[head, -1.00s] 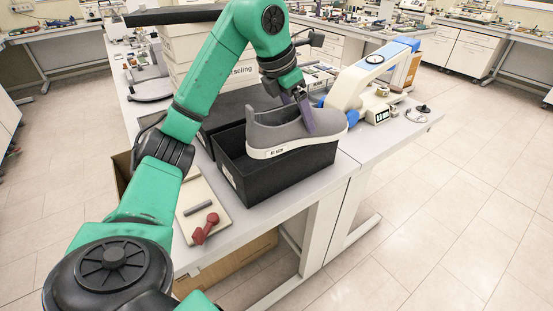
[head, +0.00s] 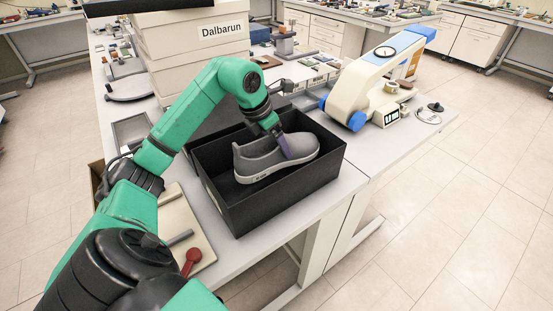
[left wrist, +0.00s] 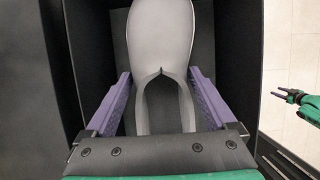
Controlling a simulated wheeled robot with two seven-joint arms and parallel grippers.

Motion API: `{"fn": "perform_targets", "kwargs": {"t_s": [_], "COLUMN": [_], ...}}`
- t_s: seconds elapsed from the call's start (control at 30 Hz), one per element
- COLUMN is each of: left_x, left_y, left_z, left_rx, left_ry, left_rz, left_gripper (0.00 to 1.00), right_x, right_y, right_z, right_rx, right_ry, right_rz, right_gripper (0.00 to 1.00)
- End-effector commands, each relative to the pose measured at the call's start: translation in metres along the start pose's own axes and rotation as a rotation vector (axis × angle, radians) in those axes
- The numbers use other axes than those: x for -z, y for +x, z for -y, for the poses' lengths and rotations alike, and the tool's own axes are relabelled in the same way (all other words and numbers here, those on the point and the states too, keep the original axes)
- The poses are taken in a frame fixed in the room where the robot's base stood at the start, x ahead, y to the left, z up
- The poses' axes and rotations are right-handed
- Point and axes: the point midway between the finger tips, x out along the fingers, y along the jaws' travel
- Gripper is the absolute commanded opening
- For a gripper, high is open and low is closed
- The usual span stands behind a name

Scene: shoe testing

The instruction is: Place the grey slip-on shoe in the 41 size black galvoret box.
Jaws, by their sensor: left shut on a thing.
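The grey slip-on shoe (head: 262,162) with a pale sole is inside the open black box (head: 285,202) in the head view, level, heel to the left. Whether its sole touches the box floor cannot be told. My left gripper (head: 290,147) is shut on the shoe, reaching down into the box from above. In the left wrist view its purple fingers (left wrist: 158,103) stand on either side of the shoe (left wrist: 160,40), near its opening. No size mark shows on the box. My right gripper (left wrist: 285,94) shows small at the right of the left wrist view, its fingers apart and empty.
White stacked boxes (head: 190,60) labelled Dalbarun stand behind. A cream and blue testing machine (head: 365,88) stands right of the black box. A tray (head: 180,225) with a red-ended tool (head: 192,262) lies in front left. The table's front edge is close to the box.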

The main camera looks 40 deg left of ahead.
Motion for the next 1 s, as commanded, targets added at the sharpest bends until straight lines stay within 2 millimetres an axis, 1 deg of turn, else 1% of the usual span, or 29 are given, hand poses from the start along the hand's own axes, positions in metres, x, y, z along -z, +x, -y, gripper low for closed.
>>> {"fn": "perform_targets", "kwargs": {"t_s": [0.03, 0.13, 0.2, 0.3, 0.4, 0.67, 0.7, 0.9, 1.0], "left_x": [0.003, 0.006, 0.010, 0.017, 0.021, 0.022, 0.022, 0.022, 0.022], "left_y": [0.006, 0.017, 0.024, 0.041, 0.052, 0.055, 0.055, 0.054, 0.051], "left_z": [0.000, 0.001, 0.000, 0.001, 0.000, 0.000, 0.000, 0.000, 0.000], "left_rx": [0.001, 0.001, 0.001, 0.003, 0.001, -0.001, -0.001, -0.001, -0.001], "left_ry": [0.001, 0.001, 0.000, 0.000, 0.000, 0.001, 0.001, 0.001, 0.001], "left_rz": [0.001, 0.003, 0.001, 0.000, 0.002, 0.003, 0.002, 0.001, 0.002], "left_gripper": [0.10, 0.10, 0.10, 0.10, 0.10, 0.10, 1.00, 1.00, 1.00], "right_x": [0.009, 0.015, 0.014, 0.008, 0.002, 0.000, 0.000, 0.000, 0.000], "right_y": [-0.001, -0.002, -0.002, -0.005, -0.007, -0.004, -0.005, -0.005, -0.006], "right_z": [0.002, 0.007, 0.010, 0.011, 0.012, 0.009, 0.008, 0.005, 0.005], "right_rx": [0.002, 0.009, 0.013, 0.015, 0.016, 0.013, 0.012, 0.008, 0.007], "right_ry": [0.001, 0.002, 0.003, 0.002, 0.002, 0.000, 0.000, -0.002, -0.002], "right_rz": [-0.015, -0.026, -0.023, -0.013, -0.004, 0.000, 0.000, 0.001, 0.001], "right_gripper": [0.50, 0.50, 0.50, 0.50, 0.50, 0.50, 0.50, 0.50, 0.50]}}
